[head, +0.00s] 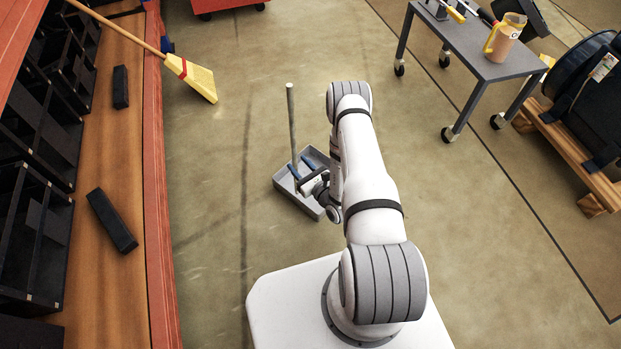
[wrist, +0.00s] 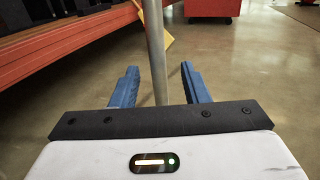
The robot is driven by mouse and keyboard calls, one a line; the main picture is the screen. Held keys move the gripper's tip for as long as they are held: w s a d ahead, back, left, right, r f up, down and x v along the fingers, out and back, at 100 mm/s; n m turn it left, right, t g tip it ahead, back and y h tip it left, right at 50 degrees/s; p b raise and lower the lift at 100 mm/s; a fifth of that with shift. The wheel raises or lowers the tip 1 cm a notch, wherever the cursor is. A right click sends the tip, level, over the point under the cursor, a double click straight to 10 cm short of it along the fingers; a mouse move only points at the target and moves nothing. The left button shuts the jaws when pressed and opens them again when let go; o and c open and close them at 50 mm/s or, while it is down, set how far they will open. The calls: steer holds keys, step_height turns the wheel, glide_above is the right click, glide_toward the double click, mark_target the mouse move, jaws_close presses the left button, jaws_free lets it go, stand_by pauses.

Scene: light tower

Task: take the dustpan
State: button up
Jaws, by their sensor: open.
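The dustpan (head: 298,196) is a grey pan on the floor with a tall upright grey handle (head: 291,122). My gripper (head: 299,173) is over the pan, close to the handle's lower part. In the wrist view the handle (wrist: 156,48) rises between the two blue fingers of my gripper (wrist: 159,86), nearer the left finger. The fingers are apart, with a gap on the right of the handle. The pan is not visible in the wrist view, and my arm hides part of its right side in the head view.
A broom (head: 191,76) with yellow bristles leans at the left against a red-edged wooden shelf (head: 129,165) holding black bins. A grey wheeled cart (head: 478,60) with a jug stands at the upper right, near a wooden pallet (head: 570,128). The floor around the dustpan is clear.

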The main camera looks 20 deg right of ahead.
mark_target(296, 165)
steer(key=w, duration=0.1)
steer(key=w+a+b, duration=0.1)
steer(key=w+f, duration=0.1)
steer(key=shift+w+a, duration=0.25)
steer(key=shift+w, duration=0.05)
steer(key=shift+w+a+b, duration=0.1)
steer(key=shift+w+b, duration=0.2)
steer(key=shift+w, duration=0.05)
steer(key=shift+r, duration=0.1)
jaws_close()
stand_by(0.8)
